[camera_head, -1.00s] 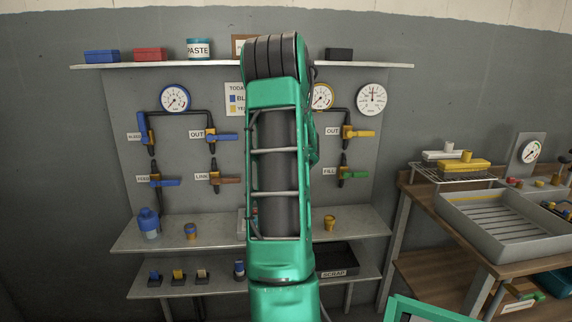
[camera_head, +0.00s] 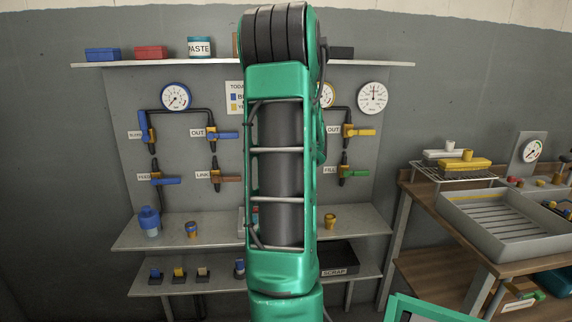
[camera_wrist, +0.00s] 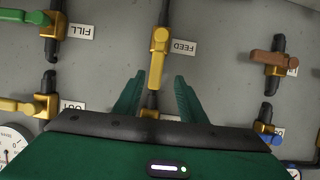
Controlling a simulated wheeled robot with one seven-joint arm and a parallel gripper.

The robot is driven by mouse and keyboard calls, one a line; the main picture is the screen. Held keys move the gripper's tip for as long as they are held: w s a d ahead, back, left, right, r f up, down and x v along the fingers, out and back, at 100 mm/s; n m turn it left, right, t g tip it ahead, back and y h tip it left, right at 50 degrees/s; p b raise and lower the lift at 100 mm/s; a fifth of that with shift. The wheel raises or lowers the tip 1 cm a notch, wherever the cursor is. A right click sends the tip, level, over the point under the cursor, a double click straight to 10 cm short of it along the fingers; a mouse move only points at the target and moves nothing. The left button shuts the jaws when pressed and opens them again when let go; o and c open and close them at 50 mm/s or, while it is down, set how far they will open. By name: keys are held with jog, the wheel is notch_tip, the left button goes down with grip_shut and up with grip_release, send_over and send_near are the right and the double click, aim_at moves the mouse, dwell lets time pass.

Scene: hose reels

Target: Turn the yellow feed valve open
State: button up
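The yellow feed valve (camera_wrist: 160,38) is in the upper middle of the wrist view, beside an upside-down FEED label (camera_wrist: 184,47). Its yellow handle (camera_wrist: 156,68) runs down the picture, in line with the dark pipe. My gripper (camera_wrist: 159,80) is open, with one green finger on each side of the handle's lower end in the picture. I see no contact, and cannot tell how far the fingertips are from the handle in depth. In the head view my arm hides this valve and my gripper.
The green FILL valve (camera_wrist: 53,22) and brown link valve (camera_wrist: 276,60) flank it in the wrist view. Another brass fitting (camera_wrist: 149,101) shows between my fingers, partly hidden. In the head view a shelf (camera_head: 125,240) juts out below the panel, and a workbench (camera_head: 470,235) stands right.

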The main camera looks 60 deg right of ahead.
jog(key=shift+v, duration=1.6)
jog(key=shift+w+a+f, duration=0.1)
jog(key=w+a+f+n+g+y, duration=0.1)
jog(key=w+a+f+y, duration=0.15)
jog(key=a, duration=0.95)
jog(key=w+a+f+n+g+y, duration=0.15)
jog(key=a+y, duration=0.25)
jog(key=a, duration=0.7)
jog(key=s+a+n+g+y, duration=0.1)
jog(key=s+a+g+y, duration=0.1)
jog(key=s+a, duration=0.6)
jog(key=s+a+f+n+g+y, duration=0.1)
jog(key=s+a+g+y, duration=0.1)
jog(key=s+a, duration=0.6)
jog(key=a+g, duration=0.1)
jog(key=a, duration=0.5)
jog(key=shift+s+y, duration=0.15)
jog(key=shift+y, duration=0.2)
jog(key=shift+f, duration=0.1)
